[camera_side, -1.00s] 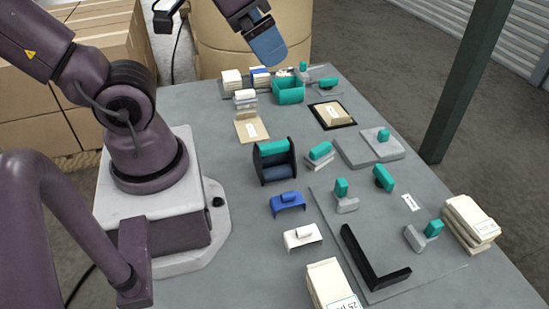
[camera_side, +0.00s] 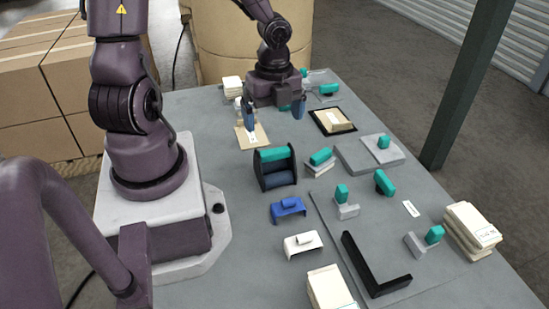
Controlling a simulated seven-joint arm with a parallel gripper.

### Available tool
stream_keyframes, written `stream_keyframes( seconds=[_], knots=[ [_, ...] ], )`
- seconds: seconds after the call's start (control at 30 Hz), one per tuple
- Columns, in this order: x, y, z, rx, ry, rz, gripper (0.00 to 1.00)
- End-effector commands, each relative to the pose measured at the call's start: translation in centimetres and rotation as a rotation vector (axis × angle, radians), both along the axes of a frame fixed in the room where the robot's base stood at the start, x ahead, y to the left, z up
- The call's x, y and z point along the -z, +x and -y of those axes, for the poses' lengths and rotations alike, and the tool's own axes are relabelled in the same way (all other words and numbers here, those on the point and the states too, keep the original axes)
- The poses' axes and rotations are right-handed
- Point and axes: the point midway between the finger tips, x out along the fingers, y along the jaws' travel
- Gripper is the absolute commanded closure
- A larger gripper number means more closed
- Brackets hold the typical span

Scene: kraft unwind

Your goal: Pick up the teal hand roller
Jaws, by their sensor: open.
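Several teal-topped items lie on the grey table, and I cannot tell for certain which is the hand roller. A teal piece with a dark underside (camera_side: 385,182) on the right looks most like it. A black stand (camera_side: 276,168) in the middle holds a teal bar and a dark blue one.
A blue bracket (camera_side: 288,210) and a white bracket (camera_side: 303,244) stand nearer the camera. A black L-shaped bar (camera_side: 372,268) lies on the front mat. Packet stacks (camera_side: 470,230) sit at the right edge. A black-framed tray (camera_side: 333,121) is right of my gripper.

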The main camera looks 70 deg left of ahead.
Motion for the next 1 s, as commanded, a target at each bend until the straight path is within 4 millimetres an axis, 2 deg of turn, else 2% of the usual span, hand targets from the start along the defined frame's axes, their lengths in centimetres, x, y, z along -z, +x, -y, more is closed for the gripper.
stream_keyframes(
  seconds=[0.1,0.27,0.43,0.7,1.0],
  knots=[
    [0.0,0.2,-0.1,0.101,0.003,0.013,0.00],
    [0.9,0.1,-0.1,0.126,0.002,0.006,0.00],
    [2.7,0.1,0.0,0.124,-0.003,0.008,0.00],
    [6.8,0.2,0.0,0.122,0.001,0.009,0.00],
    [8.5,0.2,-0.2,0.121,0.002,0.010,0.00]
  ],
)
